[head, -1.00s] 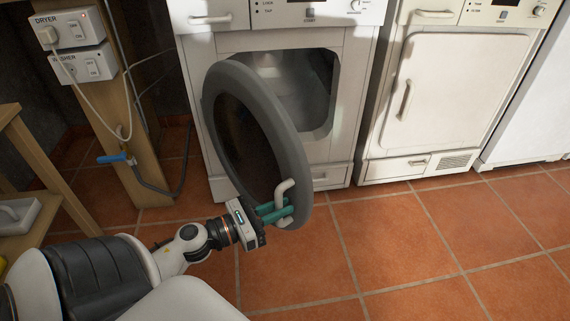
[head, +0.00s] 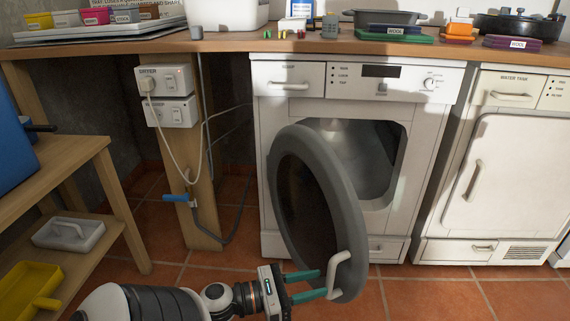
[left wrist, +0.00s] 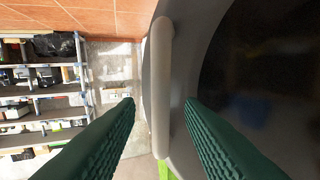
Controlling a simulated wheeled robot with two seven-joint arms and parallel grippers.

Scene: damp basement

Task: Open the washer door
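The washer (head: 258,170) stands under the worktop, and its round grey-rimmed door (head: 352,215) is swung wide open toward me, showing the drum opening (head: 385,140). The pale bar handle (head: 341,272) is on the door's near, free edge. My left gripper (head: 325,284) is at this handle with its green fingers spread. In the left wrist view the handle (left wrist: 162,85) lies between the fingers' lines, with a gap on both sides, and the dark door glass (left wrist: 265,70) fills the right. My right gripper is not in view.
The dryer (head: 515,165) stands to the right of the washer. A wooden post with switch boxes (head: 167,95) and a blue-handled tap (head: 176,198) is left of it. A wooden shelf (head: 60,165) is at the left. Tiled floor (head: 420,300) is clear at the lower right.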

